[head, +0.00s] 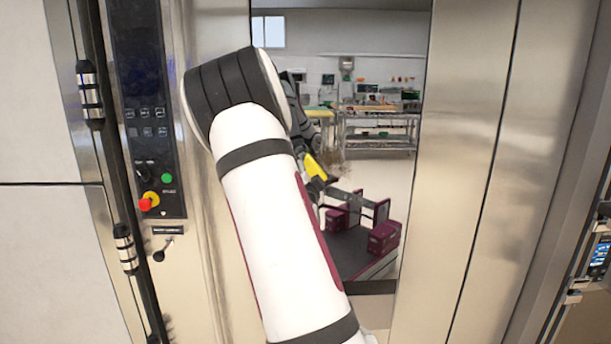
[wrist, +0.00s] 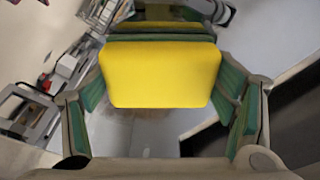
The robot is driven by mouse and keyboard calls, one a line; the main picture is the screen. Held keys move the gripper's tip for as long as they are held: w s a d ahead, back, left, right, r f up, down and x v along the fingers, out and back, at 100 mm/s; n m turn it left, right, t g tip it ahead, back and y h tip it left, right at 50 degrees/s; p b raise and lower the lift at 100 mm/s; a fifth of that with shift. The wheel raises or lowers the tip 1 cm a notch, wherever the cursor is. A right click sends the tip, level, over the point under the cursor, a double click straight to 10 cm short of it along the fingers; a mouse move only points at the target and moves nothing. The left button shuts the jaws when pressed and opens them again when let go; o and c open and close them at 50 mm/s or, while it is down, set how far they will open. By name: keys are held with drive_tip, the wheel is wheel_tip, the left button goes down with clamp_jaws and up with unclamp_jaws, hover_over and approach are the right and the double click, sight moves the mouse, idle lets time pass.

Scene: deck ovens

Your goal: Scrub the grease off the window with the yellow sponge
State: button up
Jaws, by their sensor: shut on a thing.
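The yellow sponge (head: 314,167) shows as a small yellow patch beside my gripper, beyond my white arm in the head view. In the wrist view the sponge (wrist: 163,75) is large and fills the upper middle. My gripper (wrist: 165,98) is shut on it, with green-padded fingers around it. The window (head: 385,60) appears as the tall area between steel panels, with a room seen in it. A brownish smudge (head: 335,162), which looks like grease, lies just right of the sponge. My arm hides part of the window, and I cannot tell whether the sponge touches it.
A control panel (head: 147,110) with red, yellow and green buttons is left of my arm. A steel panel (head: 470,150) stands on the right. A metal rack (head: 380,130) shows farther back in the room. Maroon blocks (head: 384,238) show low in the window area.

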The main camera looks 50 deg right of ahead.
sight(352, 168)
drive_tip(key=shift+s+d+b, duration=0.45)
drive_tip(key=shift+s+d, duration=0.9)
drive_tip(key=shift+s, duration=0.25)
drive_tip(key=shift+s+d+b, duration=0.5)
drive_tip(key=shift+s+d, duration=0.9)
drive_tip(key=shift+s, duration=0.15)
drive_tip(key=shift+s+d+b, duration=0.45)
drive_tip(key=shift+s+d, duration=0.9)
drive_tip(key=shift+s, duration=0.25)
